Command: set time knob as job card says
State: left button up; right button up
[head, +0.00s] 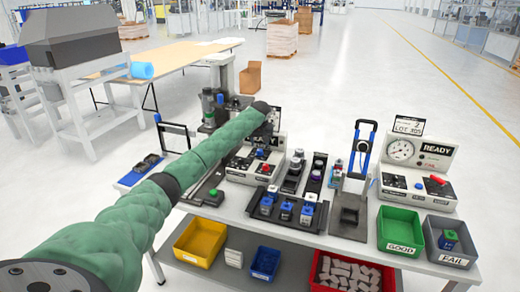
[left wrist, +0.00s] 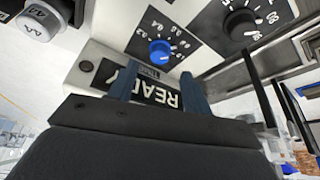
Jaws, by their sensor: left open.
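My left gripper (head: 263,110) is at the back of the bench, over a white control box (head: 242,165). In the left wrist view my left gripper (left wrist: 158,75) is open, and its two fingers are apart. A blue knob (left wrist: 160,52) on a numbered dial lies just beyond the gap between the fingertips; I cannot tell whether they touch it. A dark knob (left wrist: 239,25) sits on another numbered dial to the right. The READY display (left wrist: 155,92) is partly covered by the fingers. A card (head: 409,125) reading LOT 305 stands at the right station. My right gripper is out of view.
A second box with a gauge (head: 402,150) stands at the right. A black fixture with a blue handle (head: 362,145) stands between the boxes. Yellow (head: 200,242), blue (head: 264,262), red (head: 350,274), green GOOD (head: 400,230) and grey FAIL (head: 450,240) bins are at the front.

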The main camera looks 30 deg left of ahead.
aim_at(260, 150)
pick_arm(q)
jog(key=p+x, duration=0.1)
jog(key=x, duration=0.3)
jog(key=shift+w+f+p, duration=0.1)
jog(key=shift+f+p, duration=0.05)
jog(key=shift+p, duration=0.15)
jog(key=shift+x, duration=0.8)
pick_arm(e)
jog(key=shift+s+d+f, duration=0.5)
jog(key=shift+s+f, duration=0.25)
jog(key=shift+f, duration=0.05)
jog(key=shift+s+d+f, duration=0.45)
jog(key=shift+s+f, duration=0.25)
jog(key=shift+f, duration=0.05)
pick_arm(q)
jog(key=c, duration=1)
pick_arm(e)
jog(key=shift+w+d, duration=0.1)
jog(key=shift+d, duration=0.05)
